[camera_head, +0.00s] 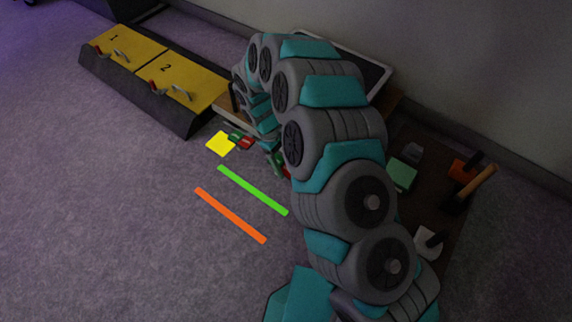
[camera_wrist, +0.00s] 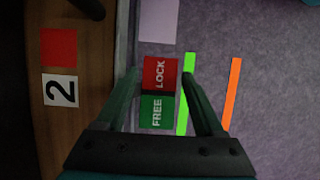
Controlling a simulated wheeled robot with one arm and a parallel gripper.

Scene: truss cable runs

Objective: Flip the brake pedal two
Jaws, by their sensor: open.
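The brake pedal two (camera_wrist: 158,92) is a small rocker with a red LOCK half and a green FREE half, in the middle of the wrist view. A white label with a 2 (camera_wrist: 60,91) sits to its left on a brown wooden board. My gripper (camera_wrist: 161,74) is open, with one finger on each side of the pedal in the picture. I cannot tell whether the fingers touch it or how high they are above it. In the head view my arm largely hides this pedal. Another red and green pedal (camera_head: 241,141) lies next to a yellow square there.
A red square (camera_wrist: 59,47) is above the 2 label. Green (camera_head: 252,190) and orange (camera_head: 230,215) strips lie on the open grey carpet. A yellow-topped box (camera_head: 128,47), numbered 1 and 2, is at the upper left. A hammer (camera_head: 470,187) and small items lie on a brown board at right.

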